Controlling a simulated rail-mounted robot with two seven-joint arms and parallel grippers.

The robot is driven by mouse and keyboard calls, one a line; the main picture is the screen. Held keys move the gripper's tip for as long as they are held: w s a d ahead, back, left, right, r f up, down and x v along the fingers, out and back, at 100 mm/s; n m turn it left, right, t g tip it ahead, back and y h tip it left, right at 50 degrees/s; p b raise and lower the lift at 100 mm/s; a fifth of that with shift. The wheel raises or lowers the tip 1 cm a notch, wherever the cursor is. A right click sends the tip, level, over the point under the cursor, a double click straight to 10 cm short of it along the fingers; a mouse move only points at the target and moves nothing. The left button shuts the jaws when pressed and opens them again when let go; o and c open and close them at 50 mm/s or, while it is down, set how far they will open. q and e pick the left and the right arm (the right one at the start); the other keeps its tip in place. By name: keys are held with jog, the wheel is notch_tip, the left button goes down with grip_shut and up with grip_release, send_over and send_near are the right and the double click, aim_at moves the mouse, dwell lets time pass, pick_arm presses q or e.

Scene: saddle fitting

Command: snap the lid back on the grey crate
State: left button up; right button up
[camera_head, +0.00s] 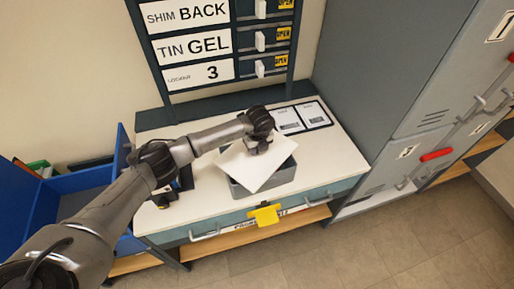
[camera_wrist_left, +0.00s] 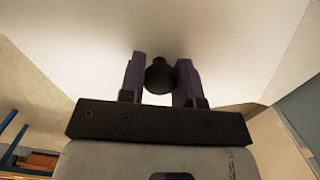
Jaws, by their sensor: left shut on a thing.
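The white lid (camera_head: 252,168) is over the grey crate (camera_head: 279,180) on the white-topped bench. It lies turned against the crate, with its corners past the crate's walls, and it looks tilted. The crate's right and front walls show beside it. My left gripper (camera_head: 258,147) is above the lid. In the left wrist view my left gripper (camera_wrist_left: 160,82) is shut on the lid's dark round knob (camera_wrist_left: 159,74), with the lid's pale face (camera_wrist_left: 225,45) behind it. Whether the lid touches the crate's rim is hard to tell. My right gripper is not in view.
A label board (camera_head: 195,45) with OPEN tags stands behind the bench. Two framed cards (camera_head: 302,117) lie behind the crate. A dark item with yellow (camera_head: 163,200) is at the left. A blue bin (camera_head: 80,181) stands left; grey lockers (camera_head: 405,140) stand right. Bench top right of the crate is clear.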

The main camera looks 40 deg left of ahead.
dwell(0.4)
pick_arm(q)
jog(key=o, duration=1.5)
jog(key=shift+o, duration=0.2)
jog(key=shift+r, duration=0.15)
jog(key=shift+r+p, duration=2.8)
jog(key=shift+r, duration=0.55)
jog(key=c, duration=0.7)
grip_shut()
